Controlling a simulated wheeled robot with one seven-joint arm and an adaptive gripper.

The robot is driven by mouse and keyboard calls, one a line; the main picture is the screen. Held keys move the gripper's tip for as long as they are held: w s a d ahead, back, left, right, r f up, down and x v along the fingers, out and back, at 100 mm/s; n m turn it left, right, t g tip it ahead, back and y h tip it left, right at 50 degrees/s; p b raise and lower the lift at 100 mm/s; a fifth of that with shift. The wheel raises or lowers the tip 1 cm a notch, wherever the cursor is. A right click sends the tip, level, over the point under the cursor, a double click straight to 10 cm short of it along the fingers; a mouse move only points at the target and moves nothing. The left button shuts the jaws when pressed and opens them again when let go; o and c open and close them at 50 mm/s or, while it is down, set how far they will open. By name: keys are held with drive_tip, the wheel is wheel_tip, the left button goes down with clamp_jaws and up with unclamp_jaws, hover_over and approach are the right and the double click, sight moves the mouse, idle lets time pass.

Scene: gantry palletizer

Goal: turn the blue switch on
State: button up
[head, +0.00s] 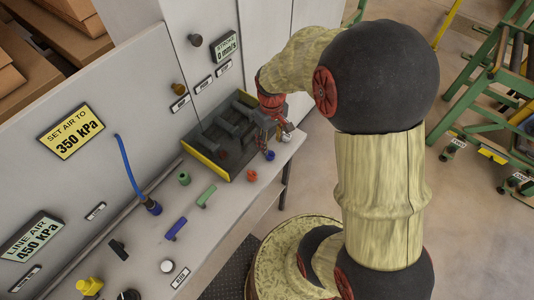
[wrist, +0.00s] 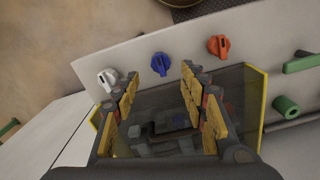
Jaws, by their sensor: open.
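The blue switch (wrist: 160,64) is a round rotary knob with a raised grip bar, on a pale panel between a white knob (wrist: 108,80) and an orange-red knob (wrist: 218,46). In the wrist view its bar runs roughly up and down in the picture. In the head view the blue switch (head: 270,155) sits near the panel's front edge, just beyond the fingers. My gripper (wrist: 160,74) is open and empty. Its two fingers point toward the blue switch, which appears between the fingertips, apart from them. In the head view my gripper (head: 268,134) is partly hidden by its own wrist.
A dark tray with a yellow rim (head: 203,163) lies beside the knobs, close to my gripper. Green (head: 207,196) and blue (head: 176,229) handles, a green cylinder (head: 184,178) and a blue hose (head: 127,165) stand further along the panel. Open floor lies beyond its front edge.

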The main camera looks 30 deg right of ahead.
sight(270, 154)
wheel_tip(270, 154, down, 7)
drive_tip(key=shift+f+b, duration=0.1)
drive_tip(key=shift+b, duration=0.3)
drive_tip(key=shift+c, duration=0.4)
clamp_jaws()
